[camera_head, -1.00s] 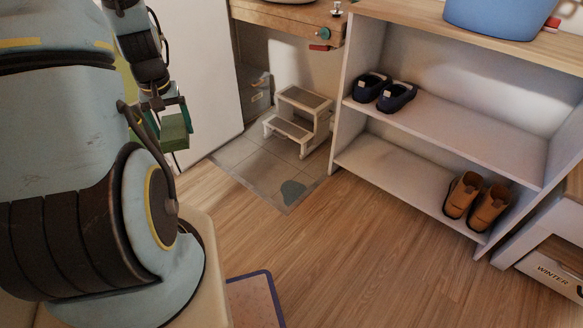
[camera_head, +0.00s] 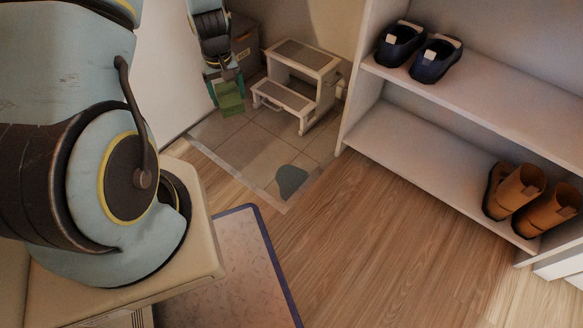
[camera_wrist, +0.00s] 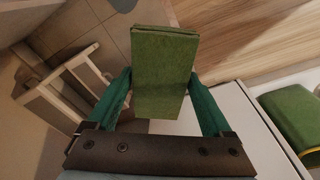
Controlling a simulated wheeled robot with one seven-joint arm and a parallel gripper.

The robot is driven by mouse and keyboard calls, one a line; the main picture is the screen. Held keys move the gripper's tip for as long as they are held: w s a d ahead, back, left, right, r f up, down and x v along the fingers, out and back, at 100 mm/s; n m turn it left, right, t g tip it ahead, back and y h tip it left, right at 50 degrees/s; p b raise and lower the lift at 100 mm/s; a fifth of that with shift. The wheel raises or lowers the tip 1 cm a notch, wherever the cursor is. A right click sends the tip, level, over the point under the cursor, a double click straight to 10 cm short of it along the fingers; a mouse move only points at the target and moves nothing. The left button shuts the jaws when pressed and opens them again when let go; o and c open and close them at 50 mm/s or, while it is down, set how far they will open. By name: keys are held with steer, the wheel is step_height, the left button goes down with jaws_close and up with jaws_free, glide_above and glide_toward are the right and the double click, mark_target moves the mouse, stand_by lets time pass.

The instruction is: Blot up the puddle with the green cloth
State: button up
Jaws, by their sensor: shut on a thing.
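A dark blue-grey puddle (camera_head: 291,181) lies on the grey tiles near the corner of the tiled patch, by the wood floor. The green cloth (camera_head: 230,99) is a folded block held in my gripper (camera_head: 222,80), above the tiles at the far left of the patch. In the wrist view the cloth (camera_wrist: 165,70) sits between the two teal fingers of my gripper (camera_wrist: 160,88), which is shut on it. The puddle is apart from the cloth, to the right and nearer in the head view.
A white step stool (camera_head: 300,82) stands on the tiles behind the puddle. A shelf (camera_head: 420,150) with blue shoes (camera_head: 418,52) and brown boots (camera_head: 530,198) stands to the right. A blue-edged mat (camera_head: 235,270) lies in front. The wood floor (camera_head: 370,240) is clear.

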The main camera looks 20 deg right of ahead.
steer(key=s+d+f+b, duration=0.3)
steer(key=d+f+b, duration=0.2)
steer(key=f, duration=0.6)
steer(key=s+d+f+b, duration=0.3)
steer(key=d+f+b, duration=0.2)
steer(key=f, duration=0.6)
steer(key=s+d+f+b, duration=0.3)
steer(key=d+f+b, duration=0.2)
steer(key=f+b, duration=0.3)
steer(key=shift+s+d+f, duration=0.1)
steer(key=shift+s+f, duration=0.05)
steer(key=shift+f, duration=0.65)
steer(key=shift+s+d+f, duration=0.1)
steer(key=shift+f, duration=0.65)
steer(key=shift+r, duration=0.1)
